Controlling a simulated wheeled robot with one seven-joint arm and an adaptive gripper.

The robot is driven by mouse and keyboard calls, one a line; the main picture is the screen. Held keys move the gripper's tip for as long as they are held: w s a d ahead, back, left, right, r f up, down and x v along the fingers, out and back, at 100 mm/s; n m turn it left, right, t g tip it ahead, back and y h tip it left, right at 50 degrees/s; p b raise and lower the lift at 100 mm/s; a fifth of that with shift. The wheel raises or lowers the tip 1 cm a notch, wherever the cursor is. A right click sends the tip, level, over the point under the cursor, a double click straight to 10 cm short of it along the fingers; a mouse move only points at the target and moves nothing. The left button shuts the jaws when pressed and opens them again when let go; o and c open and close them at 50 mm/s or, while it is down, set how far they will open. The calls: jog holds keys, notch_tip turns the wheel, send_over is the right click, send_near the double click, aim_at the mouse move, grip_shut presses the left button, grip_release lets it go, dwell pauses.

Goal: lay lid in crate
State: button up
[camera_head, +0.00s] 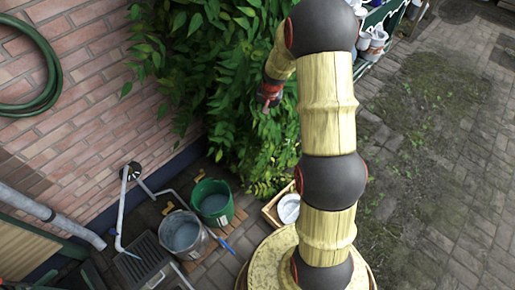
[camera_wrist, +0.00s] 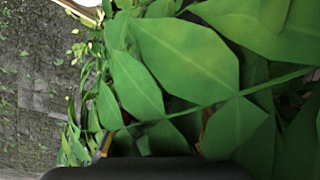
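A small wooden crate (camera_head: 271,212) stands on the ground beside my base, partly hidden by my arm. A white round object (camera_head: 289,208) shows at the crate; I cannot tell if it is the lid or how it rests. In the wrist view a wooden edge (camera_wrist: 78,12) and a bit of something white show at the top left. My gripper (camera_head: 268,98) is up among green leaves, well above and away from the crate. Its fingers are too small and dark to read, and I see nothing certain in them.
A leafy bush (camera_head: 215,65) surrounds my gripper and fills most of the wrist view. A green bucket (camera_head: 212,203) and a grey bucket (camera_head: 184,236) stand left of the crate. A shelf with white pots (camera_head: 375,42) is at the top right. Paving (camera_head: 440,190) on the right is clear.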

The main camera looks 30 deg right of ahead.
jog(key=s+a+r+n, duration=0.1)
jog(key=s+a+r, duration=0.35)
jog(key=r, duration=0.35)
jog(key=s+a+r+n+t, duration=0.1)
jog(key=s+a+r+n, duration=0.15)
jog(key=a+r, duration=0.35)
jog(key=s+a+r+n, duration=0.1)
jog(key=s+a+r, duration=0.25)
jog(key=r, duration=0.55)
jog(key=s+a+r+n, duration=0.1)
jog(key=s+a+r, duration=0.1)
jog(key=s, duration=0.5)
jog(key=s+a+r+n+t, duration=0.1)
jog(key=s+a+r, duration=0.1)
jog(key=s, duration=0.5)
jog(key=s+a+r+n, duration=0.1)
jog(key=s+a+r, duration=0.2)
jog(key=s, duration=0.4)
jog(key=shift+s+t, duration=0.3)
jog(key=shift+a, duration=0.15)
